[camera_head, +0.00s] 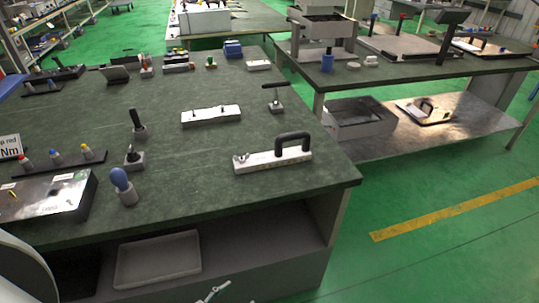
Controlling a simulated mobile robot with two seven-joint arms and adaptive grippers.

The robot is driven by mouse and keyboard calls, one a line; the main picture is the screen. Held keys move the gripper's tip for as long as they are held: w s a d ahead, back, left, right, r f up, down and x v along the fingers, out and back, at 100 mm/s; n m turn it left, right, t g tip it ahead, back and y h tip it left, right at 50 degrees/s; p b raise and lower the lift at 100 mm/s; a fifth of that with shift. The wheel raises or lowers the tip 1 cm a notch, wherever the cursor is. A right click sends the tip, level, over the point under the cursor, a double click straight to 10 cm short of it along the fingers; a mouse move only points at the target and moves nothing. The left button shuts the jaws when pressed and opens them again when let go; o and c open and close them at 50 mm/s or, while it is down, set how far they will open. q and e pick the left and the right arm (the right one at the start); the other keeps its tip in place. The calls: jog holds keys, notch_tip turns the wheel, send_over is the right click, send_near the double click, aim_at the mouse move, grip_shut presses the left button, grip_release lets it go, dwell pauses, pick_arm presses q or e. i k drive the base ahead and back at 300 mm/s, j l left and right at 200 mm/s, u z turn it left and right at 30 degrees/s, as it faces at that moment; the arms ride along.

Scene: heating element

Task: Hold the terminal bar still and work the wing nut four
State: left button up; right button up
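A pale terminal bar (272,160) lies near the right front of the dark green bench top, with a black U-shaped handle-like element (293,137) standing at its right end. A small metal fitting (241,157) sits on the bar's left end; it may be the wing nut, but it is too small to tell. A second pale bar (211,117) with small upright studs lies farther back. I make out neither gripper clearly. A thin grey metal part at the bottom edge is cut off, and I cannot tell what it is.
A blue-topped tool (122,186), black-handled tools (138,124) and a metal box (47,196) stand on the bench's left. A T-handled stand (273,97) is behind the bar. A grey tray (158,259) sits on the shelf below. The bench's front middle is clear.

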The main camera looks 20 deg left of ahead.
aim_at(241, 160)
jog(key=i+l+u, duration=0.25)
jog(key=u, duration=0.15)
jog(key=i+l+u, duration=0.2)
jog(key=u, duration=0.15)
jog(key=i+l+u, duration=0.15)
jog(key=l+u, duration=0.25)
